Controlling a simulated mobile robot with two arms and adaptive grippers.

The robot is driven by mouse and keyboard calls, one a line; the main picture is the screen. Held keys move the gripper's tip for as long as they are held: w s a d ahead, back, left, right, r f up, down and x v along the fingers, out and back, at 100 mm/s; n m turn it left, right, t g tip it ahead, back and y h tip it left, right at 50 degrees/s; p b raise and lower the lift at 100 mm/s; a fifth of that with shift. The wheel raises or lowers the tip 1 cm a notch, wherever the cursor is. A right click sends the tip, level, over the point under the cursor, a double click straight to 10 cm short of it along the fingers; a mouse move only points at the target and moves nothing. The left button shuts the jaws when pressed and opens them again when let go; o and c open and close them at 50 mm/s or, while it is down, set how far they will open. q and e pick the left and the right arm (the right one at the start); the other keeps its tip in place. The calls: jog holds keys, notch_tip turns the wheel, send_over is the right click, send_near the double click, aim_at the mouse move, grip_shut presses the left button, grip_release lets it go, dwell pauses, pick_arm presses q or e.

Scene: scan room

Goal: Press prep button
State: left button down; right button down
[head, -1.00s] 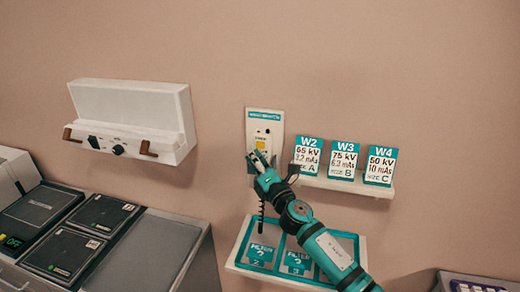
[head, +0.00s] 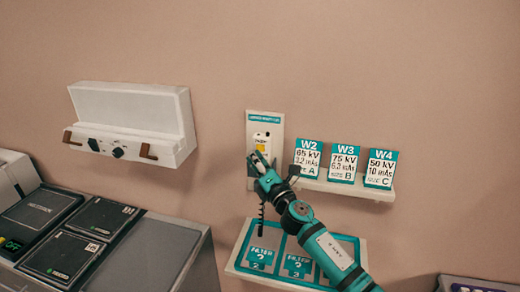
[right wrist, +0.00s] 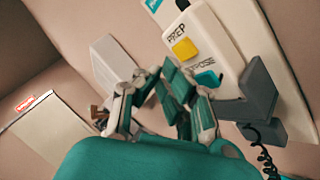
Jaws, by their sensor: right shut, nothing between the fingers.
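The prep button is a yellow square (right wrist: 184,47) under the word PREP on a white hand switch (right wrist: 205,40) in the right wrist view. In the head view the yellow button (head: 260,148) shows just above my right gripper (head: 259,160), on the wall-mounted panel. In the right wrist view my right gripper (right wrist: 152,80) is shut and empty, its fingertips close to the button's lower left. I cannot tell whether they touch it. A teal button (right wrist: 207,78) sits by the partly hidden EXPOSE label. My left gripper is not in view.
A shelf (head: 345,188) with cards W2, W3 and W4 is right of the panel. A tray (head: 237,268) of filter plates is below my right arm. A white wall box (head: 130,110) hangs at left above a counter (head: 165,255) with dark plates. Bare wall lies between.

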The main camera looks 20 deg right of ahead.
jog(key=shift+w+d, duration=0.1)
dwell(0.6)
jog(key=shift+w+d, duration=0.15)
jog(key=shift+w, duration=0.1)
jog(key=shift+w+d+b, duration=0.3)
jog(key=shift+w+b, duration=0.1)
jog(key=shift+b, duration=0.05)
dwell(0.8)
jog(key=shift+s+a+p, duration=0.4)
jog(key=shift+s+a, duration=0.15)
jog(key=shift+s, duration=0.25)
jog(key=s+a, duration=0.1)
jog(key=s, duration=0.1)
jog(key=s+a+p, duration=0.1)
jog(key=s, duration=0.1)
jog(key=shift+a, duration=0.4)
